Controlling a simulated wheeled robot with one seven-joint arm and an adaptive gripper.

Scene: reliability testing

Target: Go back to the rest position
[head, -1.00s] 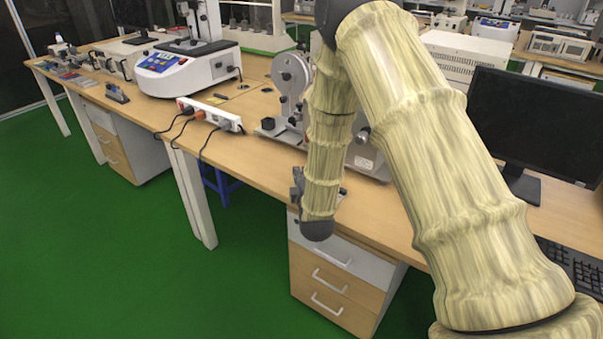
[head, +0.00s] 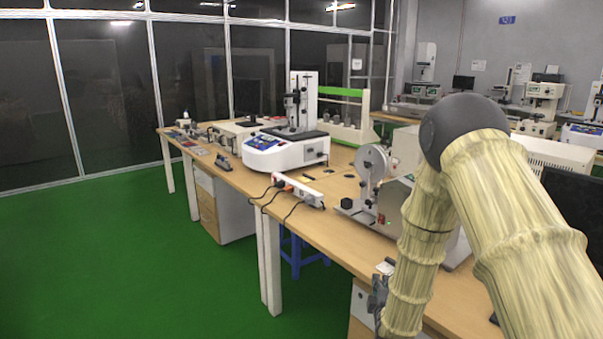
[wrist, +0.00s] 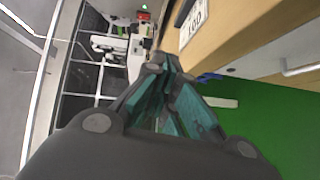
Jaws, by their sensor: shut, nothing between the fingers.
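My arm, in a pale streaked cover, reaches from the right of the head view and bends down at the table's front edge. My gripper (head: 379,292) shows there only as a small dark shape, partly hidden behind the arm. In the wrist view my gripper (wrist: 171,66) is seen from behind. Its dark fingers with teal pads come together at the tips, and nothing is held between them. It is beside the wooden front of the workbench, with the green floor to the right in that view.
The long workbench (head: 340,222) carries a white testing machine (head: 287,152), a power strip (head: 298,190) with cables and a grey device with a round disc (head: 371,163). A dark monitor (head: 574,205) is at the right. A blue stool (head: 300,250) stands under the bench. The green floor (head: 120,255) at left is clear.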

